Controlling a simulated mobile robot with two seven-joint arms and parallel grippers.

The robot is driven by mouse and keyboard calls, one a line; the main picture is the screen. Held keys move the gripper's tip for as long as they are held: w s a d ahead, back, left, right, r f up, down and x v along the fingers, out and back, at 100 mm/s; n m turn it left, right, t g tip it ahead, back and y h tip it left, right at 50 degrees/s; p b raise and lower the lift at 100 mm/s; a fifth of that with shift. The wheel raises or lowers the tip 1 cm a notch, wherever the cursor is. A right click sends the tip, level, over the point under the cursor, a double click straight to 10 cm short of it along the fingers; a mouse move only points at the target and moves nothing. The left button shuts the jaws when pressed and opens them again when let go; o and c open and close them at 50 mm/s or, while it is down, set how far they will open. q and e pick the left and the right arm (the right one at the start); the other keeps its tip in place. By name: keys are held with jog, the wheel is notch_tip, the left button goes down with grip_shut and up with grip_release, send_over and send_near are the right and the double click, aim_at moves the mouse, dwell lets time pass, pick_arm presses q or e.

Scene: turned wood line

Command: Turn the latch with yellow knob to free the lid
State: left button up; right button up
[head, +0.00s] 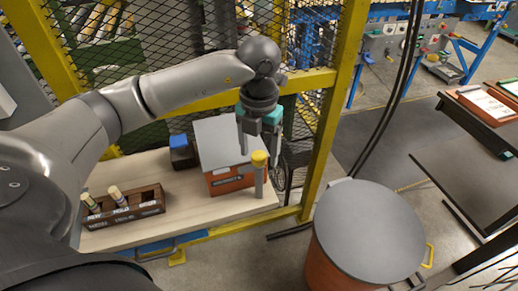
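The orange-brown box stands on the pale wooden bench, with a grey lid (216,143) over it and a dark label on its front (232,181). At its right front corner is an upright grey post, the latch (259,182), topped by a yellow knob (259,158). My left gripper (260,154) points down over this corner. Its two fingers are apart, one on each side of the knob in the picture; I see no contact and cannot tell whether the knob is between them in depth. My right gripper is not in view.
A dark wooden rack (124,208) with pegs stands left on the bench (212,211). Yellow-framed mesh fencing (325,120) rises behind. A grey-topped drum (370,228) stands at right.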

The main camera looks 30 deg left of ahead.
aim_at(259, 155)
pick_arm(q)
notch_tip(259, 155, up, 15)
jog(key=p, duration=0.1)
jog(key=shift+p, duration=0.4)
jog(key=shift+r, duration=0.1)
dwell(0.6)
